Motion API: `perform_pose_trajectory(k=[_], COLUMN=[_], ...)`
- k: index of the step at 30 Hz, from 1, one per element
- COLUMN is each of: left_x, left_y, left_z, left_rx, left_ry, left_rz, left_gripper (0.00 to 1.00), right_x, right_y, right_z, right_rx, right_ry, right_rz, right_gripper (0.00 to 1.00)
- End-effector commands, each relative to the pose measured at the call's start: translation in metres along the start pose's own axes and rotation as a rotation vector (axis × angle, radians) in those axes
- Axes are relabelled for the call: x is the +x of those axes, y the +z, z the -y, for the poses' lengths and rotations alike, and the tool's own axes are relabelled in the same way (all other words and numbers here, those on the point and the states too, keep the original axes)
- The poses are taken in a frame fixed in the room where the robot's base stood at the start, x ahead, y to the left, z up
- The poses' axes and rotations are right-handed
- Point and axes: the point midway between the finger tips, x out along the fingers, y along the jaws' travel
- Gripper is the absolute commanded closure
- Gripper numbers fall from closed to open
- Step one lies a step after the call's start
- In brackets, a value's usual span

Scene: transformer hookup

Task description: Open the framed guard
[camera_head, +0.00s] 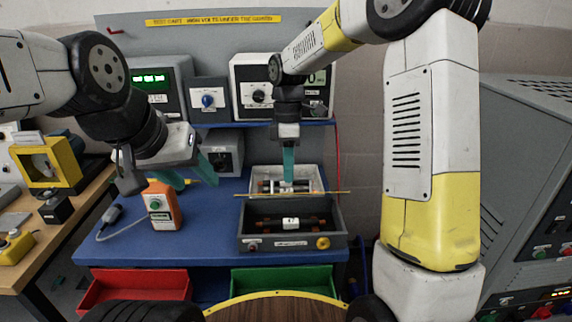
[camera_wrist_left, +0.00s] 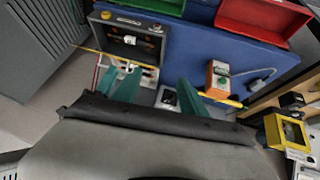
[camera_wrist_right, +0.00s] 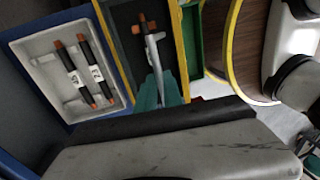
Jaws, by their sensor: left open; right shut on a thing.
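The framed guard (camera_head: 320,193) is yellow-edged and shows nearly edge-on in the head view, as a thin line over the back edge of a dark grey box (camera_head: 343,242). In the right wrist view the yellow frame (camera_wrist_right: 181,45) shows wider, with the box interior visible through it. My right gripper (camera_head: 288,172) is shut at the guard; a pale bar (camera_wrist_right: 154,52), seemingly its handle, runs from the fingers (camera_wrist_right: 160,93). A dark labelled part (camera_head: 290,223) lies in the box. My left gripper (camera_head: 189,172) is open and empty, left of the box.
A pale tray (camera_head: 256,176) with dark labelled rods stands behind the box. An orange handheld device (camera_head: 163,212) stands on the blue table below my left gripper. Instruments line the back shelf. Red (camera_head: 135,288) and green (camera_head: 283,281) bins sit at the front.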

Motion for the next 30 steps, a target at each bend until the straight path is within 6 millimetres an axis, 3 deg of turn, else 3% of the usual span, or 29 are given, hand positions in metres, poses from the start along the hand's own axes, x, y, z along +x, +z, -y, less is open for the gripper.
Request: perform_pose_trajectory(k=[2, 5, 9, 11, 17, 24, 30], left_x=[0.0, 0.001, 0.009, 0.015, 0.042, 0.077, 0.101], left_y=[0.0, -0.001, -0.007, -0.012, -0.034, -0.057, -0.065], left_z=[0.0, -0.001, -0.007, -0.012, -0.043, -0.103, -0.158], left_rx=[0.0, 0.028, 0.236, 0.402, 1.143, 2.08, 2.725], left_ry=[0.0, -0.002, -0.015, -0.024, -0.04, -0.029, -0.019], left_rz=[0.0, 0.005, 0.037, 0.06, 0.15, 0.234, 0.275], left_gripper=[0.54, 0.73, 1.0, 1.0, 1.0, 1.0, 1.0], right_x=[0.002, 0.003, 0.003, 0.003, 0.003, 0.003, 0.003], right_y=[0.002, 0.002, 0.003, 0.003, 0.003, 0.003, 0.004], right_z=[-0.004, -0.004, -0.004, -0.004, -0.004, -0.004, -0.004], right_rx=[0.003, 0.003, 0.003, 0.003, 0.004, 0.004, 0.005], right_ry=[0.007, 0.007, 0.007, 0.007, 0.007, 0.007, 0.007], right_rz=[0.001, 0.001, 0.002, 0.002, 0.002, 0.003, 0.003], right_gripper=[1.0, 1.0, 1.0, 1.0, 1.0, 1.0, 1.0])
